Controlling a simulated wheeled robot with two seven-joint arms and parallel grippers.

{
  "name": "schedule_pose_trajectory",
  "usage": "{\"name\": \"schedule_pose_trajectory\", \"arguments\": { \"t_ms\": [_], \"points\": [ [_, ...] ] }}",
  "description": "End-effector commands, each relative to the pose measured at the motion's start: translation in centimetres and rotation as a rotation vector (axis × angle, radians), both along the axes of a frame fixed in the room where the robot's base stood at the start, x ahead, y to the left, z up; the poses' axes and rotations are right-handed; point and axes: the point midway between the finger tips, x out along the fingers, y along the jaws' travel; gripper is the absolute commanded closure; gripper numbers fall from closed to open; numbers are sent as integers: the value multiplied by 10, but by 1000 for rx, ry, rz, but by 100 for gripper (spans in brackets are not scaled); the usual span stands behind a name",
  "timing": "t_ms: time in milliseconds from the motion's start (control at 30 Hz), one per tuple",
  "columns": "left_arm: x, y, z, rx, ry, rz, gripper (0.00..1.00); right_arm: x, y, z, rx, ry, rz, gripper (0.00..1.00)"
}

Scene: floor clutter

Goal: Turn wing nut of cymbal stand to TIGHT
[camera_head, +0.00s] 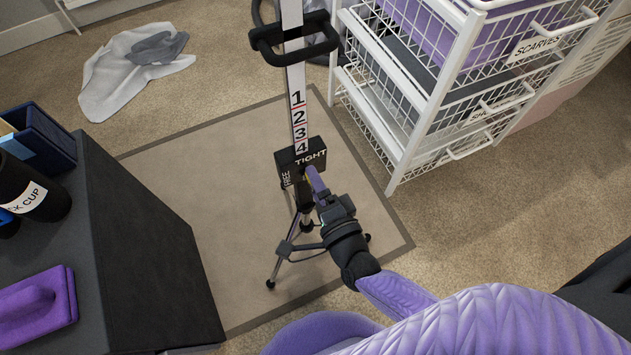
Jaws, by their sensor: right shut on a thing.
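The cymbal stand (299,80) stands upright on its tripod legs, with a pale post numbered 1 to 4. Its black block (296,156) carries the word FREE on the left face side and TIGHT along the top right. My right gripper (314,180) reaches in from the lower right, with its purple fingers up against the block just below the word TIGHT. It is shut on the wing nut, which the fingers mostly hide, so I cannot tell which way the nut points. My left gripper is not in view.
A white wire drawer unit (400,150) labelled SCARVES stands right of the stand. A grey cloth (130,75) lies behind. The beige mat (200,170) is mostly clear.

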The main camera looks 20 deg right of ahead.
Motion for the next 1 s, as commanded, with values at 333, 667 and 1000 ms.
{"name": "schedule_pose_trajectory", "arguments": {
  "t_ms": [333,667,1000],
  "points": [
    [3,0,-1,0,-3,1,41,-1,0,-2,40,8,1,77],
    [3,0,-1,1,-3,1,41,-2,0,-2,39,8,1,9],
    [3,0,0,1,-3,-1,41,-1,1,-1,39,4,1,0]
  ]
}}
